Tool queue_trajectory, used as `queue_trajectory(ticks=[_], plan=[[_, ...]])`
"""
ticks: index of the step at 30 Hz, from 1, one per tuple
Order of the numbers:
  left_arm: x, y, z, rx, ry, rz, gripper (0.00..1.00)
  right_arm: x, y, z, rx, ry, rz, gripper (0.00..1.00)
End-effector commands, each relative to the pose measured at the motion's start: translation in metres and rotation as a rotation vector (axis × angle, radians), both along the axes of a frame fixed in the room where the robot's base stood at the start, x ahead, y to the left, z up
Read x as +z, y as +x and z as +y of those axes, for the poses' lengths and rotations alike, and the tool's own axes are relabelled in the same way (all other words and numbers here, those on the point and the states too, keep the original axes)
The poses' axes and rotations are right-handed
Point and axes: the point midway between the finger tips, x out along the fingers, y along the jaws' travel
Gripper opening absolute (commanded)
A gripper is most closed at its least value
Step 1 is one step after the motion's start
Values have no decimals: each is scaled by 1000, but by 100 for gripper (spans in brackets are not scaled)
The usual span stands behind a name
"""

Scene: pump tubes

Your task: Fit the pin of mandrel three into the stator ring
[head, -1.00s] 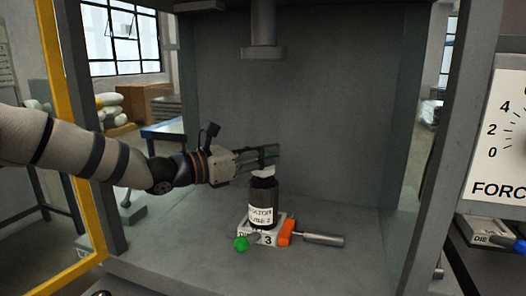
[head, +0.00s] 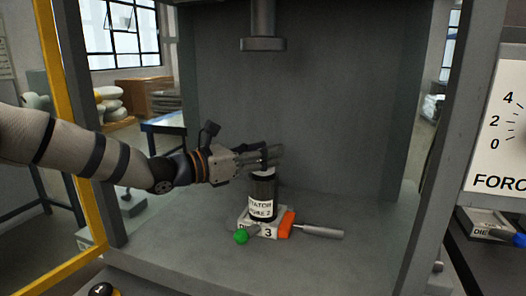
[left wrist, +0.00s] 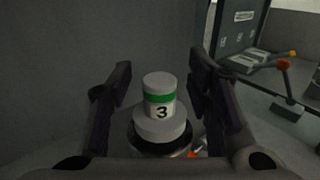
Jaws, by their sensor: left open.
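Mandrel three (left wrist: 159,104) is a pale stepped cylinder with a green band and a black "3". In the left wrist view it stands upright between the two fingers of my left gripper (left wrist: 158,90), which is open with gaps on both sides. Its wide foot sits over a dark round rim (left wrist: 140,143), apparently the stator ring; the pin is hidden. In the head view my left gripper (head: 270,156) is over the dark stator tube (head: 262,188), with a bit of the pale mandrel under the fingers. The tube stands upright on a pale die block (head: 264,232) marked 3.
A green knob (head: 241,237), an orange clamp (head: 287,224) and a grey handle (head: 321,232) sit around the block. The press ram (head: 262,44) hangs above. Frame posts stand at both sides; the bed's right part is clear.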

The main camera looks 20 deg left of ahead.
Motion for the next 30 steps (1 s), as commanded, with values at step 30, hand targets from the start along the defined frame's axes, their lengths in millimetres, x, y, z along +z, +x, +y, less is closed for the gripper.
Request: queue_trajectory(ticks=[30], plan=[[101, 0, 0, 0, -2, -2, 46, 0, 0, 0, 0, 0, 1, 40]])
